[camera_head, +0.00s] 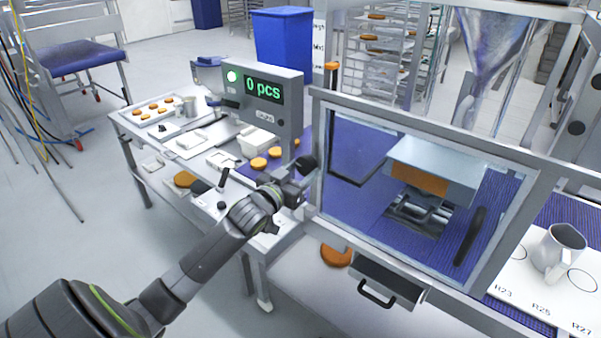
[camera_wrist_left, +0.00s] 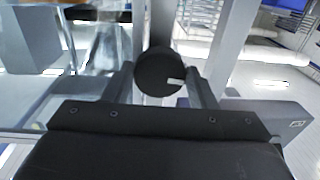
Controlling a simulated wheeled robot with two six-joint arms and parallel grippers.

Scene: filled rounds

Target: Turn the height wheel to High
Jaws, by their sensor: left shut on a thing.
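The height wheel is a black round knob (camera_wrist_left: 158,72) with a white mark on its right side in the left wrist view. In the head view the dark wheel (camera_head: 307,164) is at the left post of the machine's front. My left gripper (camera_head: 297,184) is at the wheel, and its fingers stand on both sides of it in the wrist view, shut on it. A white scale strip (camera_head: 319,48) with small labels stands above on the post, with an orange marker (camera_head: 331,75) near the lowest label. The label words are hard to read. My right gripper is not in view.
The machine has a framed front window with a black handle (camera_head: 470,236) and a drawer (camera_head: 388,280) below. A display (camera_head: 264,92) reads "0 pcs". A table (camera_head: 128,124) with trays and orange rounds stands left. A steel jug (camera_head: 560,250) stands on a board at right.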

